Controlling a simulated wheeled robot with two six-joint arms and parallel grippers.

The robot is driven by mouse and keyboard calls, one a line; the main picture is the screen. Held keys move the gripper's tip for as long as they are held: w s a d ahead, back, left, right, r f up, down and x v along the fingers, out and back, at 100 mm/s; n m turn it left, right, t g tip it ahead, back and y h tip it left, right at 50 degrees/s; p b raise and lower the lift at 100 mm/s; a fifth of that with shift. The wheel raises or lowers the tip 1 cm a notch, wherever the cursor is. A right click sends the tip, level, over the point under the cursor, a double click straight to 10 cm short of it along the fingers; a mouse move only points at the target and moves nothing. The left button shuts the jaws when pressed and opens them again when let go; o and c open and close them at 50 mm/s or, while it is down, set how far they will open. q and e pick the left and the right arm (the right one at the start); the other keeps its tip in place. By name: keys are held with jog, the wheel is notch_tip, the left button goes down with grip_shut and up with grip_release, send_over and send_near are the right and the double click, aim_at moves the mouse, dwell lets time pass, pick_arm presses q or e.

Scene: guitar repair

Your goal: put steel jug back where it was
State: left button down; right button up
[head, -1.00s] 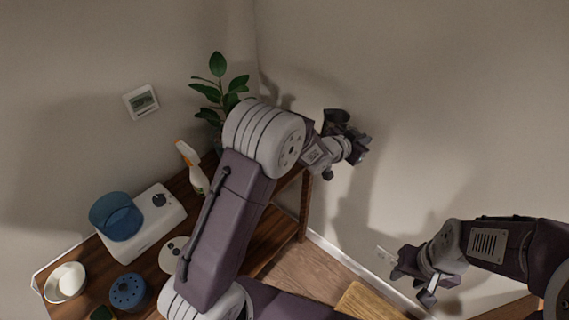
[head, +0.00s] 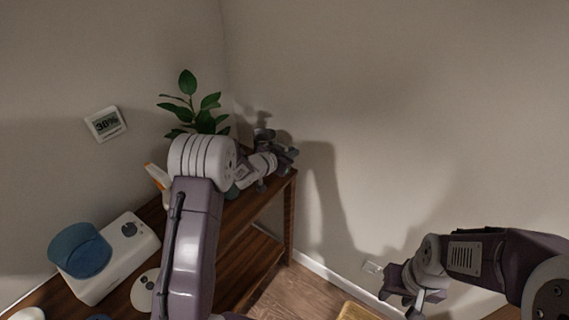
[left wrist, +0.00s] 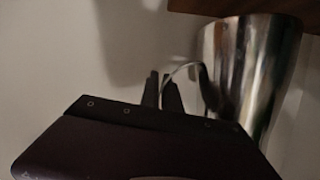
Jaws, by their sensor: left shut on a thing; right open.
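The steel jug (left wrist: 250,75) is a shiny metal vessel with a thin curved handle, at the right of the left wrist view. In the head view it is a small dark shape (head: 264,135), partly hidden by my gripper, at the shelf's far right corner. My left gripper (head: 284,154) is shut on the jug; its fingers (left wrist: 163,90) meet at the handle in the left wrist view. I cannot tell whether the jug touches the wood. My right gripper (head: 400,300) is open and empty, low at the right, away from the shelf.
The wooden shelf unit (head: 262,205) runs along the left wall. A plant (head: 195,105), a spray bottle (head: 158,180) and a white device with a blue bowl (head: 130,250) stand on it. A humidity display (head: 106,124) hangs on the wall. Walls close off the corner.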

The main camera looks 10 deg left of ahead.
pick_arm(q)
jog(key=f, duration=0.1)
jog(key=a+f, duration=0.1)
jog(key=f, duration=0.1)
jog(key=a+f+b, duration=0.1)
jog(key=f, duration=0.1)
jog(key=shift+w+f, duration=0.1)
jog(key=shift+w, duration=0.15)
jog(key=c, duration=1.6)
grip_release()
jog(key=shift+s, duration=0.1)
